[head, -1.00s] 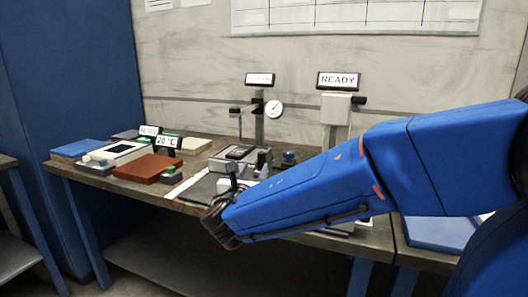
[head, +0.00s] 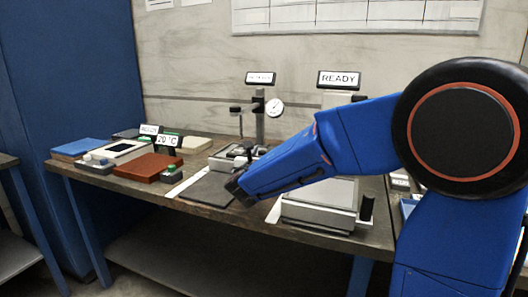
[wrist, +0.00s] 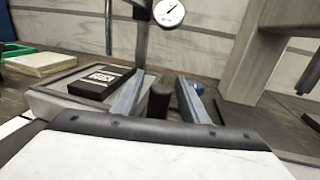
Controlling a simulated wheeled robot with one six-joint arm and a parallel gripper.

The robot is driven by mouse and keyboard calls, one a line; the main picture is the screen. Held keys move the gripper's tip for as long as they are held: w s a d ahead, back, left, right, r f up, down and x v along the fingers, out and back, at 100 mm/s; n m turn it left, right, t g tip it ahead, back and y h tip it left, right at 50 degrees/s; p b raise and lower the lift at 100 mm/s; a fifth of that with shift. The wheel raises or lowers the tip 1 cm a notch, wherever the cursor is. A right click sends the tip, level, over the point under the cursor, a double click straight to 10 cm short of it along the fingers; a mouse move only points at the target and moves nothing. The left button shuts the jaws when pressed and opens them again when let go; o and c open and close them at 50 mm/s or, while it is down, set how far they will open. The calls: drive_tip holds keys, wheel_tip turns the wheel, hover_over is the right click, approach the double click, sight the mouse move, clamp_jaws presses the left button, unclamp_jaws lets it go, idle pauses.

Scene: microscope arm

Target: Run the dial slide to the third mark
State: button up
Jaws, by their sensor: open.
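The dial gauge (head: 274,109) has a round white face and sits on an upright grey stand (head: 260,128) at the back of the bench. It also shows at the top of the wrist view (wrist: 168,12). A dark upright handle (wrist: 158,102) stands between my two fingers in the wrist view, with gaps on both sides. I cannot tell whether it belongs to the slide. My gripper (wrist: 158,98) is open and points at the stand's base. In the head view my gripper (head: 236,188) is low over the bench's front part, its fingertips hard to make out. Slide marks are not readable.
A black labelled block (wrist: 102,83) lies on the grey base, left of my fingers. A second machine under a READY sign (head: 339,79) stands to the right, partly behind my arm. A brown block (head: 148,167) and a white-framed tray (head: 118,152) lie to the left.

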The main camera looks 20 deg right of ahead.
drive_tip(key=shift+w+d, duration=0.25)
drive_tip(key=shift+w, duration=0.3)
clamp_jaws()
drive_tip(key=x, duration=0.2)
drive_tip(key=d+x, duration=0.1)
drive_tip(key=x, duration=0.2)
drive_tip(key=shift+s+r, duration=0.1)
unclamp_jaws()
drive_tip(key=shift+d, duration=0.1)
